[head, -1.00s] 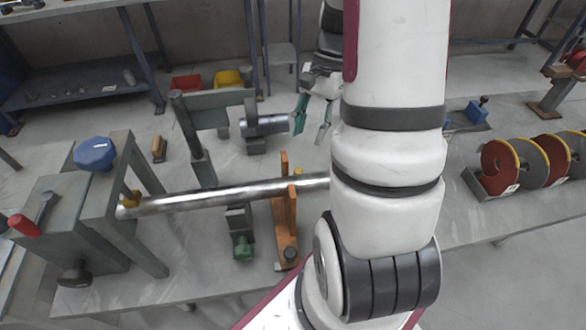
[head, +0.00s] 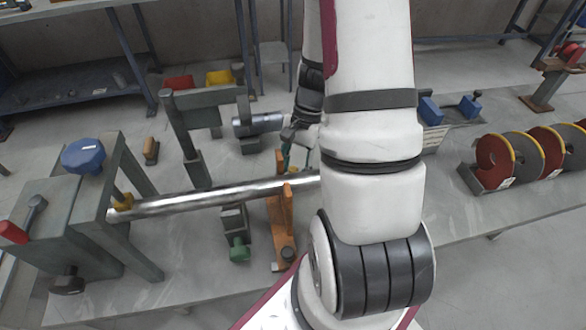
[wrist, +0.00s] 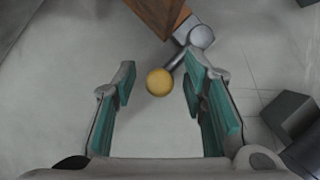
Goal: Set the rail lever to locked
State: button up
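A short dark lever with a yellow ball knob (wrist: 159,82) shows in the wrist view, beside an orange-brown upright (wrist: 160,12). It looks like the rail lever, but I see no locked mark. Its round grey pivot end (wrist: 201,37) is up and right of the knob. My gripper (wrist: 160,88) is open, with teal pads on either side of the knob and a gap to it on the left. In the head view my gripper (head: 298,158) is behind the orange bracket (head: 282,215), partly hidden by my arm; the knob is not clearly seen there.
A long shiny bar (head: 210,199) runs from the grey stand with a blue knob (head: 83,155) through the orange bracket. A green knob (head: 239,249) sits in front of the bar. A grey frame (head: 185,125) stands behind it. A rack of discs (head: 497,160) is at right.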

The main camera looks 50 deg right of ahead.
jog(key=shift+c, duration=0.5)
grip_shut()
jog(key=shift+w, duration=0.1)
jog(key=n, duration=0.1)
jog(key=w+n+g, duration=0.1)
jog(key=n, duration=0.1)
jog(key=w+d+n+g, duration=0.1)
jog(key=n, duration=0.1)
jog(key=shift+w+h+p, duration=0.25)
jog(key=shift+h+p, duration=0.1)
jog(key=shift+h, duration=0.05)
jog(key=shift+w+a+n+g+h, duration=0.1)
jog(key=shift+w+n+g+h, duration=0.25)
jog(key=shift+n, duration=0.55)
jog(key=shift+w+a+n+g+h, duration=0.1)
jog(key=shift+w+n+h, duration=0.1)
jog(key=shift+w+n, duration=0.5)
jog(key=shift+w+n+g+h, duration=0.15)
jog(key=shift+w+n+h, duration=0.1)
jog(key=shift+n, duration=0.85)
jog(key=shift+o, duration=0.5)
grip_release()
